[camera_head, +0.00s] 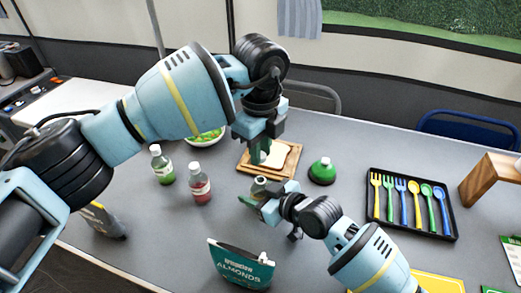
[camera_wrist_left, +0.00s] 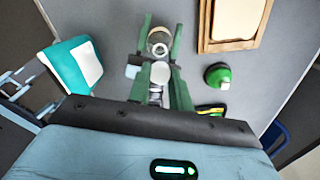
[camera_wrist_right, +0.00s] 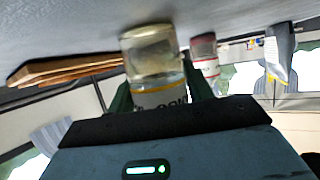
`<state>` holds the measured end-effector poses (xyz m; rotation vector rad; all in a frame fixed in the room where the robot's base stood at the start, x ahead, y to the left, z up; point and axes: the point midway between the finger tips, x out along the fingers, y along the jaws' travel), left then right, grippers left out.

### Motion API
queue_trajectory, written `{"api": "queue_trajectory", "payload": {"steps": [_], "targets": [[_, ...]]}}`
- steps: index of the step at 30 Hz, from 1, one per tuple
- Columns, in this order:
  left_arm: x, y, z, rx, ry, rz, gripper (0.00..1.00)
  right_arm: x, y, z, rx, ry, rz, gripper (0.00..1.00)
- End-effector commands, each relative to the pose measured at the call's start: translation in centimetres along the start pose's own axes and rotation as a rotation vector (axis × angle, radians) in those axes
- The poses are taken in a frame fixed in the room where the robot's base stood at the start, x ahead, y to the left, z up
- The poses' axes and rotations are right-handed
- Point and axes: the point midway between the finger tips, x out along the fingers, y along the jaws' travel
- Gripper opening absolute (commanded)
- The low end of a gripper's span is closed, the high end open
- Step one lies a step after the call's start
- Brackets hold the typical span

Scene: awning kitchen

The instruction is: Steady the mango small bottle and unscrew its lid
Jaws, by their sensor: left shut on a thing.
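The mango small bottle (camera_head: 259,184) is clear, with a pale label and a yellow band. My right gripper (camera_head: 256,199) is shut around it and holds it upright; its body fills the middle of the right wrist view (camera_wrist_right: 152,50). In the left wrist view its round mouth (camera_wrist_left: 158,46) appears open. My left gripper (camera_head: 262,154) is above the bottle, fingers pointing down. A pale round lid (camera_wrist_left: 160,73) shows between its fingers, apart from the mouth.
A sandwich board (camera_head: 286,170) lies behind the grippers and a round green bottle (camera_head: 322,172) to their right. Red (camera_head: 199,185) and green (camera_head: 162,166) bottles stand left. An almonds bag (camera_head: 240,265) is in front. A cutlery tray (camera_head: 410,205) lies right.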

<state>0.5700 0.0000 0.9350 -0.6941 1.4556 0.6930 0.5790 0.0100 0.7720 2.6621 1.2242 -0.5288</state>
Motion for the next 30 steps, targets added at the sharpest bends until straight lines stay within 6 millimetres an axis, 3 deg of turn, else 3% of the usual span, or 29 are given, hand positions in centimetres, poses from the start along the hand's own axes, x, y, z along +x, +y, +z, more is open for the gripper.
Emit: {"api": "queue_trajectory", "payload": {"steps": [1, 4, 16, 20, 30], "targets": [[0.0, 0.0, 0.0, 0.000, 0.000, 0.000, 0.00, 0.0, 0.0, 0.0, 0.000, 0.000, 0.000, 0.58], [0.0, 0.0, 0.0, 0.000, 0.000, 0.000, 0.00, 0.0, 0.0, 0.0, 0.000, 0.000, 0.000, 0.70], [-0.2, 0.0, 0.0, 0.000, -0.001, -0.001, 0.00, -0.7, 0.1, 0.0, 0.000, 0.000, 0.001, 0.70], [-0.6, 0.0, 0.0, 0.000, -0.003, -0.004, 0.00, -2.5, 0.1, 0.0, 0.000, 0.000, 0.001, 0.70], [-1.7, -0.1, 0.0, 0.000, -0.009, -0.012, 0.00, -8.9, 0.0, 0.0, -0.002, -0.001, 0.001, 0.70]]}}
